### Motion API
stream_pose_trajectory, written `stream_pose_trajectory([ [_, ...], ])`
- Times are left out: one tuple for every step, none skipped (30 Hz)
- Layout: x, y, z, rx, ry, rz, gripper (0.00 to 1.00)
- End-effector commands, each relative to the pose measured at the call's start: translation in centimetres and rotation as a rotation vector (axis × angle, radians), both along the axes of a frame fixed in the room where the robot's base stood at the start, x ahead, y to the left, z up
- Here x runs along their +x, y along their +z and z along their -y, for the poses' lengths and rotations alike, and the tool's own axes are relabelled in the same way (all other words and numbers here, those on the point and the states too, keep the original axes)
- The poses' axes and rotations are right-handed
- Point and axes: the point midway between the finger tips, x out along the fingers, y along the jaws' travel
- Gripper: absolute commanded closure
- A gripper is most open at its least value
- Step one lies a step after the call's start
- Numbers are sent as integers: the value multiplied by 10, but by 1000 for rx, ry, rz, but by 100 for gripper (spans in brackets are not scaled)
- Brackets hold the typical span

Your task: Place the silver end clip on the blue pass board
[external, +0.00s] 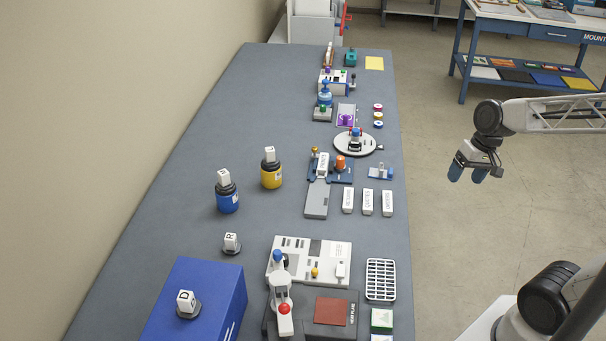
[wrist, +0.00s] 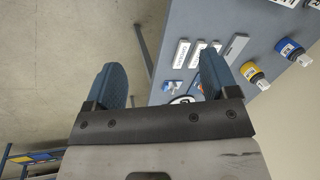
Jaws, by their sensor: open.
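My gripper (external: 467,174) is open and empty, above the floor to the right of the bench; its two blue fingers also show apart in the wrist view (wrist: 163,62). A small blue plate (external: 373,173) lies near the bench's right edge with a small silver piece (external: 382,170) on it, which may be the end clip. This plate also shows in the wrist view (wrist: 178,88), between the fingers. Left of it is a larger blue board (external: 343,178) with an orange knob and a white block. I cannot tell for sure which is the pass board.
Several white labelled blocks (external: 368,202) lie in front of the small plate. A round turntable (external: 358,144) stands behind it. Yellow (external: 271,177) and blue (external: 228,203) jars stand left. A grey-white machine (external: 310,256) and a blue box (external: 200,290) are nearer.

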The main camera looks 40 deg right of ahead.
Motion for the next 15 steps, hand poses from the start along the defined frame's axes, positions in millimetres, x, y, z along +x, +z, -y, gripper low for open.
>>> stream_pose_trajectory([
  [-12, 6, 0, -49, 57, 29, 20],
  [-17, 8, 0, -77, 89, 42, 20],
  [-25, 11, 2, -114, 129, 62, 20],
  [-30, 13, 3, -141, 159, 73, 20],
  [-34, 15, 4, -165, 185, 84, 20],
  [-40, 18, 5, -197, 218, 100, 20],
  [-44, 19, 6, -217, 240, 109, 20],
  [-47, 20, 7, -235, 258, 118, 20],
  [-51, 22, 8, -257, 281, 128, 20],
  [-53, 23, 9, -271, 295, 134, 20],
  [-55, 24, 9, -283, 307, 139, 20],
  [-57, 25, 10, -296, 320, 145, 20],
  [-58, 26, 11, -304, 327, 148, 20],
  [-59, 26, 11, -309, 332, 150, 20],
  [-59, 26, 12, -313, 337, 152, 20],
])
